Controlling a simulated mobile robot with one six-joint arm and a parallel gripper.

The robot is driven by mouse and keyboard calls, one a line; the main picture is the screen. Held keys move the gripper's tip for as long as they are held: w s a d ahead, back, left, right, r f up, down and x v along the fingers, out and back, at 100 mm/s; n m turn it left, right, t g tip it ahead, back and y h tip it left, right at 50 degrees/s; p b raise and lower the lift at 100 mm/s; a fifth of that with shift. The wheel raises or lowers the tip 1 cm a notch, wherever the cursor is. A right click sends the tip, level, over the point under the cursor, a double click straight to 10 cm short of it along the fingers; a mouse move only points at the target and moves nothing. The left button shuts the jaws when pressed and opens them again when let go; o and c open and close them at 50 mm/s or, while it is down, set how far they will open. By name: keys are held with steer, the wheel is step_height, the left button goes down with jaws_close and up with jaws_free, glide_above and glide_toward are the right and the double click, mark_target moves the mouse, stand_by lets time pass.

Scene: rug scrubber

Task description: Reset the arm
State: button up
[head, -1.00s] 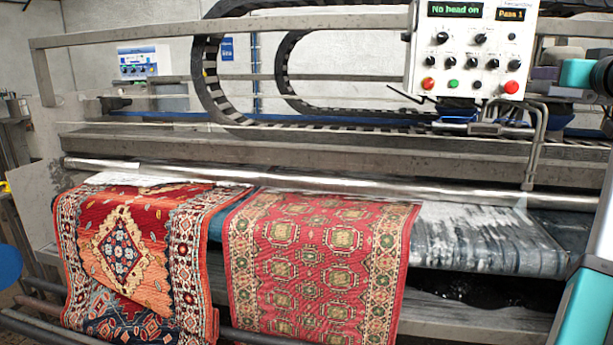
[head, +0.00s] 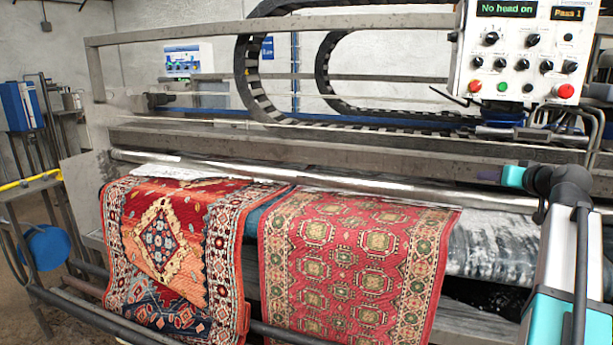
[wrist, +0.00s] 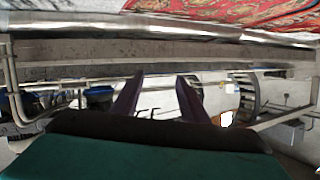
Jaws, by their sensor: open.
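My arm comes up from the lower right in the head view, and its dark wrist joint sits in front of the machine's right part. My gripper (head: 482,174) points left, level with the lower beam and beneath the control panel. Its fingers are small and partly blurred there. In the wrist view, my gripper (wrist: 160,77) shows two dark purple fingers apart with nothing between them. The wrist picture appears upside down, with the rug edge and roller at its top.
A red patterned rug (head: 352,262) and an orange-red rug (head: 160,235) hang over the front, below a metal roller (head: 330,183). The control panel (head: 530,55) reads "No head on" and "Pass 1". A blue drum (head: 46,247) and yellow rail (head: 28,181) are at left.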

steer(key=w+a+f+g+y, duration=0.15)
steer(key=a+f, duration=0.35)
steer(key=f, duration=0.5)
steer(key=w+a+f+n+g, duration=0.1)
steer(key=w+a+f, duration=0.1)
steer(key=a+f, duration=0.5)
steer(key=w+a+f+g+y, duration=0.1)
steer(key=w+a+f+g, duration=0.15)
steer(key=f, duration=0.95)
steer(key=s+a+f+g+y, duration=0.1)
steer(key=s+a+f, duration=0.3)
steer(key=f, duration=0.5)
steer(key=s+a+f+n+g, duration=0.1)
steer(key=s+a+f+g, duration=0.1)
steer(key=a+f, duration=0.55)
steer(key=s+a+f+g+y, duration=0.1)
steer(key=s+a+f, duration=0.1)
steer(key=a+f, duration=0.5)
steer(key=s+a+f+n+g, duration=0.1)
steer(key=s+a+f+g, duration=0.25)
steer(key=s+f, duration=0.8)
steer(key=s+a+f+g, duration=0.3)
steer(key=s+a+f, duration=0.2)
steer(key=s+f, duration=0.65)
steer(key=s+d+f+g+h, duration=0.1)
steer(key=s+f+g+h, duration=0.1)
steer(key=s, duration=0.8)
steer(key=s+d+f+g+h, duration=0.2)
steer(key=s+f, duration=0.1)
steer(key=s, duration=0.7)
